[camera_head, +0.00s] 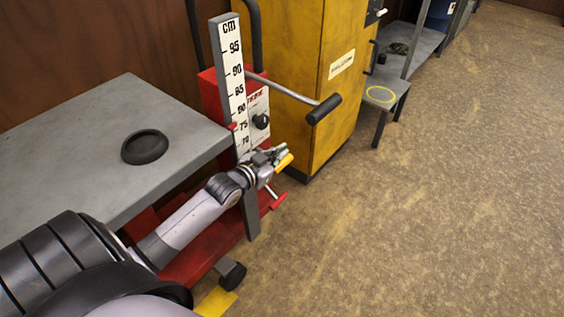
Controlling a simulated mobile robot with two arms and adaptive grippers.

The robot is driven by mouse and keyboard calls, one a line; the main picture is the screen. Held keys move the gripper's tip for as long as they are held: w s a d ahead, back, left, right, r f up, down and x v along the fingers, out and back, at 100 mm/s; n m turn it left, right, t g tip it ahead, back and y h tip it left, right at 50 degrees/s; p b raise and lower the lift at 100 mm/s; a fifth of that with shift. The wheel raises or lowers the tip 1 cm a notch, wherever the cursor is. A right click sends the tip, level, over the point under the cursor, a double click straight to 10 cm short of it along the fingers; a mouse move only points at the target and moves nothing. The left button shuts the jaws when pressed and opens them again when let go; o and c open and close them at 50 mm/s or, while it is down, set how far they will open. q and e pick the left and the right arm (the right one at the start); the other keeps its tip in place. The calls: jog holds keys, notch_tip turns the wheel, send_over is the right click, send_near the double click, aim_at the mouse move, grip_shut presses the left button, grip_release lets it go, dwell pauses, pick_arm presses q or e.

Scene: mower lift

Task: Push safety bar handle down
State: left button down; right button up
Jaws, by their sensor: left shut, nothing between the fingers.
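My left gripper (283,154) is at the end of my arm, in front of the lower end of the scale. It is lower than the black grip and a little left of it, apart from it. It is shut and holds nothing. Part of the lift's lower body is hidden behind my arm. My right gripper is not in view.
A yellow cabinet (300,75) is behind the bar. A small red handle (278,201) juts out below my gripper. The brown floor (430,210) at right is clear.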

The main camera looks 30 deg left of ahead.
aim_at(283, 162)
pick_arm(q)
jog(key=f, duration=0.1)
jog(key=w+f+b, duration=0.1)
jog(key=f, duration=0.1)
jog(key=w+f, duration=0.1)
jog(key=shift+a+f+b, duration=0.2)
jog(key=shift+a+b, duration=0.15)
jog(key=shift+a, duration=0.05)
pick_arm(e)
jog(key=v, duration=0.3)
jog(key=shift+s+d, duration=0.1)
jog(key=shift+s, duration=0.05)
pick_arm(q)
jog(key=shift+d+f+m, duration=0.2)
jog(key=shift+f+m, duration=0.1)
jog(key=shift+f, duration=0.15)
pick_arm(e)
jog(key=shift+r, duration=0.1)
